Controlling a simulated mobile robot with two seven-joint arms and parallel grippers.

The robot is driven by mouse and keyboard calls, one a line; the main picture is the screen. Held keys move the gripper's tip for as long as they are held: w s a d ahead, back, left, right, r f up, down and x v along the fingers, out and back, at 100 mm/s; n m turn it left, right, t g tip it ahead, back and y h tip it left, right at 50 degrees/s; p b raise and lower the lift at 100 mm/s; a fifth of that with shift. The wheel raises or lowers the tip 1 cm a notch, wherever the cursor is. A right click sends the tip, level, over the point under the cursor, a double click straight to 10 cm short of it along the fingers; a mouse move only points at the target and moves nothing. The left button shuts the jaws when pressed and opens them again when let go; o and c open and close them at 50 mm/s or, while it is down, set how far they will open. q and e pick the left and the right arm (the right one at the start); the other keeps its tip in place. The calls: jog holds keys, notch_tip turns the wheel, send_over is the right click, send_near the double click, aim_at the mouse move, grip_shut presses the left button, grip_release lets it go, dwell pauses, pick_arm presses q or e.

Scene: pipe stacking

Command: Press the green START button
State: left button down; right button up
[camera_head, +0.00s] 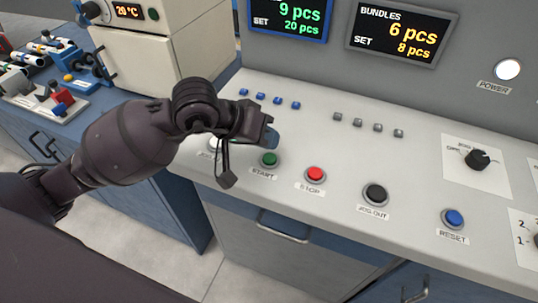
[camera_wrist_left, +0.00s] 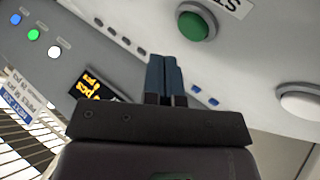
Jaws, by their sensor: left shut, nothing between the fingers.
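The green START button (camera_head: 269,159) sits on the sloped light-grey panel, with its label just below it. My left gripper (camera_head: 271,139) is shut and empty, with its blue fingertips just above and behind the button in the head view. I cannot tell the exact height of the tips over the panel. In the left wrist view the green button (camera_wrist_left: 196,24) shows whole in its pale ring, beyond and to the right of the shut fingertips (camera_wrist_left: 164,62). The button and the fingers look apart there. My right gripper is in neither view.
To the right of START are the red STOP button (camera_head: 315,174), the black jog-out button (camera_head: 376,194) and the blue RESET button (camera_head: 454,218). A white button (camera_wrist_left: 303,102) shows in the left wrist view. Small blue switches (camera_head: 270,99) lie behind my gripper. Displays (camera_head: 403,32) stand at the back.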

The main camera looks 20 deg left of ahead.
aim_at(268, 156)
pick_arm(q)
jog(key=shift+r+p, duration=0.6)
jog(key=shift+r, duration=1.4)
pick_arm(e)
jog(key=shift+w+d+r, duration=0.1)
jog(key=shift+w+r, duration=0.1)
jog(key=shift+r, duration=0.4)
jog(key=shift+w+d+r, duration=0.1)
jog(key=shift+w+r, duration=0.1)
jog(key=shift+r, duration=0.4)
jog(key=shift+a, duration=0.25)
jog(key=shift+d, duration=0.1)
